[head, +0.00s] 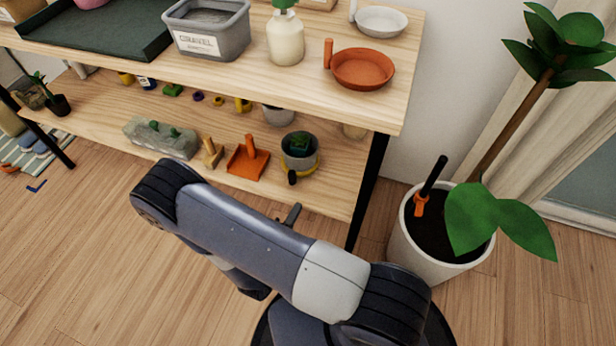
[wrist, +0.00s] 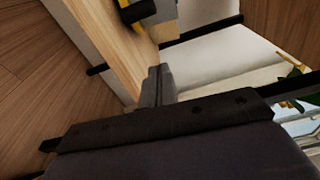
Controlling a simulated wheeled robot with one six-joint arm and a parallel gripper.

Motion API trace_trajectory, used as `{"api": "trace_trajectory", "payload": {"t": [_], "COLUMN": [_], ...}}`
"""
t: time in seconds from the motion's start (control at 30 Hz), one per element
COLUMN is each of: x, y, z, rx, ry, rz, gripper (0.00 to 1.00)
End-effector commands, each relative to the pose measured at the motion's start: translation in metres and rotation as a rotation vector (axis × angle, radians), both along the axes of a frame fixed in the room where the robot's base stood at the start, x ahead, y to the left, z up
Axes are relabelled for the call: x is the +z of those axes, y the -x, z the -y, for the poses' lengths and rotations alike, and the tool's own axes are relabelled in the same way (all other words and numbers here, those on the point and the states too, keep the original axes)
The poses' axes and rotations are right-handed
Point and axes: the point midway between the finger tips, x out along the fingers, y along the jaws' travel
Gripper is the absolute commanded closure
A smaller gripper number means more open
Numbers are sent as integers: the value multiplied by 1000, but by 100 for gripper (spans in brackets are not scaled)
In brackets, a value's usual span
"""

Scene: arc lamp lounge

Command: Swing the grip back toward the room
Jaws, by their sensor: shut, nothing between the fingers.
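My gripper shows in the wrist view, with its dark fingers (wrist: 156,84) together and nothing between them. They point toward the edge of the wooden shelf unit (wrist: 98,38). In the head view my arm crosses the lower middle, in front of the shelf unit (head: 225,52). Only a small dark part of my gripper (head: 292,214) shows past the arm there, near the lower shelf's front edge. The rest of it is hidden behind the arm. I cannot tell whether it touches the shelf.
The top holds a terracotta dish (head: 362,69) and a white bottle (head: 285,38). A potted plant's white pot (head: 412,238) stands at right. Open wooden floor (head: 75,260) lies at left.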

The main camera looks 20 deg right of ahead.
Motion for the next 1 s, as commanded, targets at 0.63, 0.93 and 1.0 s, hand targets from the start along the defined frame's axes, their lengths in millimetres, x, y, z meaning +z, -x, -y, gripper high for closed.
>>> {"api": "trace_trajectory", "payload": {"t": [0.63, 0.93, 1.0], "x": [-1, -1, -1], "y": [-41, -70, -76], "z": [38, 64, 63], "rx": [0, 1, 7], "ry": [46, 45, 44], "rz": [-40, -40, -38], "gripper": [100, 100, 100]}}
